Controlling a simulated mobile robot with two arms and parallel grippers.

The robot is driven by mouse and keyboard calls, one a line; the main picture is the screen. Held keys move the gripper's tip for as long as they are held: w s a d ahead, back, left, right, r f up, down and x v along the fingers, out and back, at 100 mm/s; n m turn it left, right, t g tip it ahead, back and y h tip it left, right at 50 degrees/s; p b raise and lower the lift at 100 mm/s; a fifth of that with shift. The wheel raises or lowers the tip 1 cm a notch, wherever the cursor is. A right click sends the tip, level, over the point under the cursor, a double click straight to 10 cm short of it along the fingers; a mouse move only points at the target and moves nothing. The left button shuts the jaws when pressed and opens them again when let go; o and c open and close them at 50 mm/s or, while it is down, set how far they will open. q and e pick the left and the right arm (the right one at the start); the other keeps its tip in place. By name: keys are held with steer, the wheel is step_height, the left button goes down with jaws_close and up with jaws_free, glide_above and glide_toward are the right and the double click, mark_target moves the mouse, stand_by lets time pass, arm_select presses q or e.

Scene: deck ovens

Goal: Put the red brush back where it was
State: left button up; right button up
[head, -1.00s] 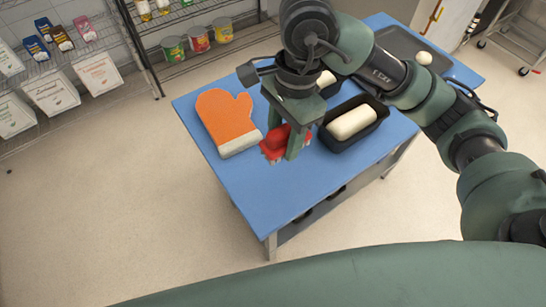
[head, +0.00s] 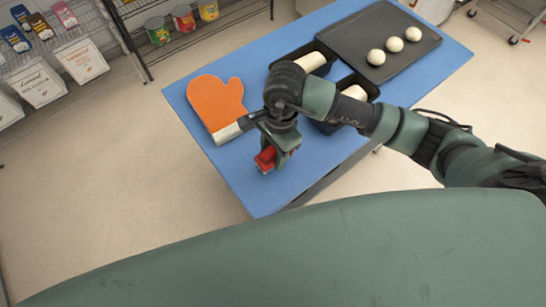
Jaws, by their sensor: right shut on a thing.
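The red brush (head: 266,158) is at the near part of the blue table (head: 254,196), between the jaws of my right gripper (head: 274,160). My right gripper is shut on it, pointing down. The jaws and wrist cover part of the brush, and I cannot tell whether it touches the table top. My left gripper is not in view.
An orange oven mitt (head: 215,102) lies just left of my right gripper. Two black loaf pans with dough, one of them here (head: 288,62), stand behind it. A dark tray (head: 345,35) with dough balls (head: 394,44) is at the far right. The near table corner is clear.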

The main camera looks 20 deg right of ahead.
mark_target(273, 162)
step_height(273, 162, down, 4)
steer(key=shift+r+p, duration=0.2)
steer(key=shift+p, duration=0.2)
steer(key=shift+f, duration=0.4)
steer(key=o, duration=1.2)
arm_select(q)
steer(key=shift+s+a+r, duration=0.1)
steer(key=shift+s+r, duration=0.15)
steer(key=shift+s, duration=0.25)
